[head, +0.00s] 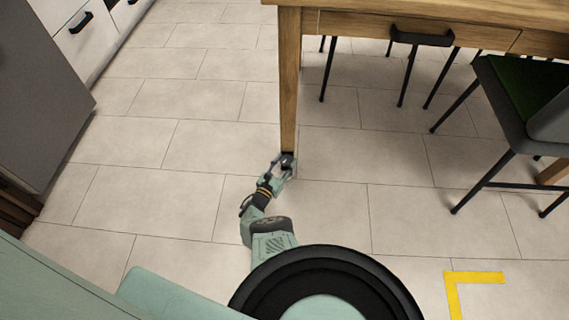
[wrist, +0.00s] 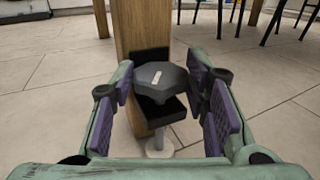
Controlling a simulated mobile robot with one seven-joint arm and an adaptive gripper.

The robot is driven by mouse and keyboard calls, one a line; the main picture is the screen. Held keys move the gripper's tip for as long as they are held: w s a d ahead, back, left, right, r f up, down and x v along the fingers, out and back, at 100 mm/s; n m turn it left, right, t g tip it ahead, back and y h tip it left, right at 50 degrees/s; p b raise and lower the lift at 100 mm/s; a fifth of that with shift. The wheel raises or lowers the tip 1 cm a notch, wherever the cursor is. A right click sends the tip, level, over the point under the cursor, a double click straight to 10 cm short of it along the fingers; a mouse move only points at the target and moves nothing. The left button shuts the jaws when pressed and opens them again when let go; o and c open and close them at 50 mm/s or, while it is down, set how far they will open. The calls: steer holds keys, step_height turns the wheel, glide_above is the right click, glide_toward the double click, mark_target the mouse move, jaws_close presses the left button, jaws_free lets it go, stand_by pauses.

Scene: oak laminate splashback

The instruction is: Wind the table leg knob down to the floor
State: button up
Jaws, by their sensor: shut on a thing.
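The wooden table leg (head: 289,85) comes down to the tiled floor under the table's near left corner. In the wrist view the leg (wrist: 142,30) stands behind a dark, many-sided knob (wrist: 160,78) with a small pale mark on its top. A dark bracket (wrist: 150,56) sits between knob and leg. Below the knob a pale round foot (wrist: 160,148) shows near the floor; whether it touches is unclear. My gripper (wrist: 168,95) has its purple pads on both sides of the knob and is shut on it. In the head view my gripper (head: 284,166) is at the leg's bottom end.
The wooden table (head: 440,12) overhangs to the right, with a dark-handled drawer (head: 420,37). A chair with a green seat (head: 515,90) stands at the right. Cabinets (head: 85,30) line the left. A yellow corner mark (head: 472,278) is on the floor. Open tiles lie left of the leg.

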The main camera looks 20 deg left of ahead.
steer(key=shift+w+r, duration=0.1)
steer(key=shift+r, duration=0.05)
steer(key=o, duration=0.9)
steer(key=shift+o, duration=1.2)
